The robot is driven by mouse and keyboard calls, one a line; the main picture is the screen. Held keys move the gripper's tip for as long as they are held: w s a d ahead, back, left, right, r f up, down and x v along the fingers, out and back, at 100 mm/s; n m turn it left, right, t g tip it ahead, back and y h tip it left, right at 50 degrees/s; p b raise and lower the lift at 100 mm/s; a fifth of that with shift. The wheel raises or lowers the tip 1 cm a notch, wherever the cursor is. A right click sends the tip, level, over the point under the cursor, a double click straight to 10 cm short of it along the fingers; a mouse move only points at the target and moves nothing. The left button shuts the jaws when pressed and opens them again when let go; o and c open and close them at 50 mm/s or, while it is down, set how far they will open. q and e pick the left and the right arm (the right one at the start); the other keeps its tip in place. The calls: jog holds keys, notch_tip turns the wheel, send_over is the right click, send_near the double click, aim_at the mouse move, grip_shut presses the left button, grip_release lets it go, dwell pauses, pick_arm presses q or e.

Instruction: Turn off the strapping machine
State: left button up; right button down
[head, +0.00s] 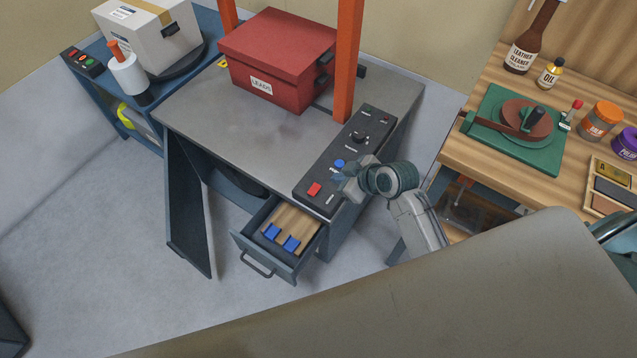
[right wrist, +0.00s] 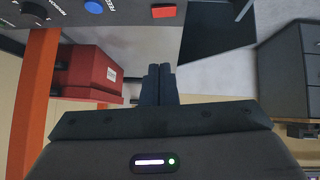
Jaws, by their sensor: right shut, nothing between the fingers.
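The strapping machine is a grey bench (head: 225,120) with an orange arch (head: 347,60). Its dark control panel (head: 325,172) has a red switch (head: 313,189), a blue button (head: 340,163) and a black knob (head: 359,140). The red switch also shows in the right wrist view (right wrist: 163,11), above the fingertips, with the blue button (right wrist: 93,6) to its left. My right gripper (head: 343,183) is at the panel's right edge, close to the blue button and red switch. Its fingers (right wrist: 158,75) are together and empty. I cannot tell whether they touch the panel. My left gripper is not in view.
A red box (head: 275,50) labelled LEADS stands on the bench under the arch. An open drawer (head: 262,258) and an open cabinet door (head: 188,215) stick out below. A wooden workbench (head: 460,150) with bottles and jars stands at the right.

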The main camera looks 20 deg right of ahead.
jog(key=p, duration=0.2)
send_over(313, 185)
jog(key=s, duration=0.2)
jog(key=f, duration=0.7)
jog(key=shift+s+d, duration=0.2)
jog(key=shift+d, duration=0.2)
notch_tip(313, 185, down, 2)
jog(key=shift+d+f, duration=0.15)
jog(key=shift+f, duration=0.05)
jog(key=shift+w+d+f+p, duration=0.1)
jog(key=shift+f+p, duration=0.2)
jog(key=shift+f, duration=0.55)
jog(key=shift+d+f+b, duration=0.1)
jog(key=shift+f+b, duration=0.2)
jog(key=shift+b, duration=0.1)
jog(key=shift+r, duration=0.15)
